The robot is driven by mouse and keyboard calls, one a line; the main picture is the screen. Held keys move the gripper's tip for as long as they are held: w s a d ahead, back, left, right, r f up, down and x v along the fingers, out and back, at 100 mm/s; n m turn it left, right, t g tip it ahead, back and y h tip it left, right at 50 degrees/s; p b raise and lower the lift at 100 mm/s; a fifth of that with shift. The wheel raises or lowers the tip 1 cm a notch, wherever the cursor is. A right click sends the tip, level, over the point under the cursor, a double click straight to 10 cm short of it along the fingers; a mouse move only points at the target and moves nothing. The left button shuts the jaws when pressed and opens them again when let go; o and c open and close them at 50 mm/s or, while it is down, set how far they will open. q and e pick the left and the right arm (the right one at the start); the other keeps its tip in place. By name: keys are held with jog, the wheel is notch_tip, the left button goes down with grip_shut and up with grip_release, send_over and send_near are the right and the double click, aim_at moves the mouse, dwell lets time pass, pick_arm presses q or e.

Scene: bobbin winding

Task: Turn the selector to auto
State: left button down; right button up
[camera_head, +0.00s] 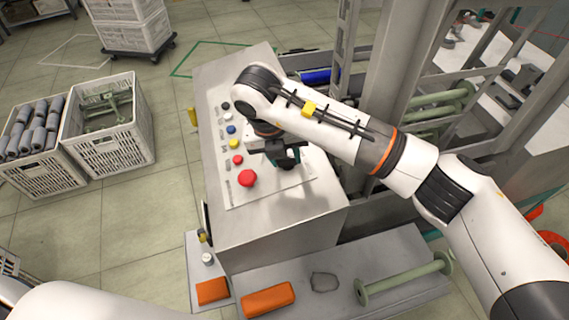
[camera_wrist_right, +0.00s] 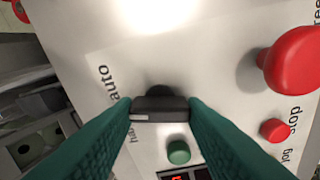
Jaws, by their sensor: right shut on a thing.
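The selector (camera_wrist_right: 160,108) is a dark bar-shaped knob on the grey control panel (camera_head: 305,205). In the right wrist view its bar lies nearly level, with a small light mark at its left end. The label "auto" (camera_wrist_right: 106,78) is up and left of it, and a second label, partly hidden by a finger, is lower left. My right gripper (camera_wrist_right: 160,112) is shut on the selector, with a green finger at each end of the bar. In the head view my right gripper (camera_head: 287,158) reaches down to the panel and hides the selector. My left gripper is out of view.
A red mushroom button (camera_head: 247,178) and several coloured buttons stand close by on the panel. A green button (camera_wrist_right: 178,152) is just below the selector in the wrist view. Metal frames (camera_head: 345,90) rise to the right. Crates (camera_head: 110,125) stand on the floor at left.

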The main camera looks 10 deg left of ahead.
jog(key=shift+m+b, duration=1.5)
jog(key=shift+m, duration=0.1)
jog(key=shift+r, duration=0.1)
jog(key=o, duration=1)
jog(key=b+v, duration=0.2)
jog(key=v, duration=1)
jog(key=shift+a, duration=0.2)
jog(key=shift+s, duration=0.1)
